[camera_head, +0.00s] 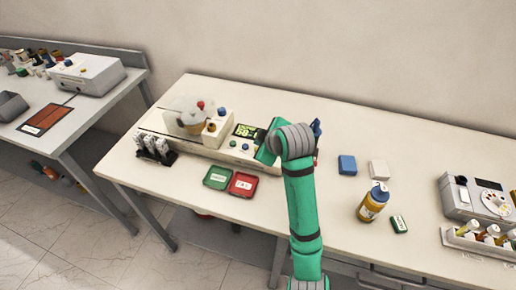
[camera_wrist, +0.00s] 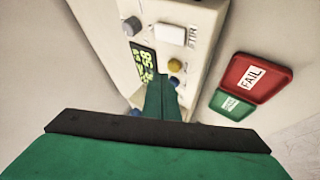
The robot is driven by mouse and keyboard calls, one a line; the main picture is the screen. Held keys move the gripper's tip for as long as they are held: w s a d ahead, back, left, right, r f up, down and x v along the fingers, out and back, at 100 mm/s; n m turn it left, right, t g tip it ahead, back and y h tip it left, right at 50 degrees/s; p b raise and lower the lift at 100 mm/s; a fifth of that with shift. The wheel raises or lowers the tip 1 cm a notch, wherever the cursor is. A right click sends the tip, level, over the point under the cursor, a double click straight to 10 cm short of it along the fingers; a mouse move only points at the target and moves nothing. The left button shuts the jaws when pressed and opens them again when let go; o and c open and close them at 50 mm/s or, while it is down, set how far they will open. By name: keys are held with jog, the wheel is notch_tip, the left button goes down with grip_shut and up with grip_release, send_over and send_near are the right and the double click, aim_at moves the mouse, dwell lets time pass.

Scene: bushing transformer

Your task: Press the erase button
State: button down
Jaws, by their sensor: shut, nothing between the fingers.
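A long white device (camera_head: 185,140) stands on the table in the head view, with a lit green display (camera_head: 245,131) at its right part. In the wrist view its panel (camera_wrist: 160,12) shows the display (camera_wrist: 145,64), a yellow button (camera_wrist: 175,65) and a blue button (camera_wrist: 174,81) beside it. I cannot read which button is labelled erase. My gripper (camera_wrist: 161,92) is shut and empty, its tips over the panel close to the blue button. Contact cannot be told. In the head view my wrist hides part of the device's right end.
A red FAIL tray (camera_head: 242,184) and a green tray (camera_head: 218,177) lie in front of the device. A yellow bottle (camera_head: 373,202), a blue block (camera_head: 347,165) and a white block (camera_head: 378,169) stand to the right. The table between them is mostly clear.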

jog(key=shift+f, duration=0.1)
dwell(0.3)
jog(key=shift+f, duration=0.3)
jog(key=shift+f, duration=0.5)
dwell(0.7)
jog(key=shift+r, duration=0.9)
notch_tip(320, 180, up, 5)
dwell(0.8)
dwell(0.7)
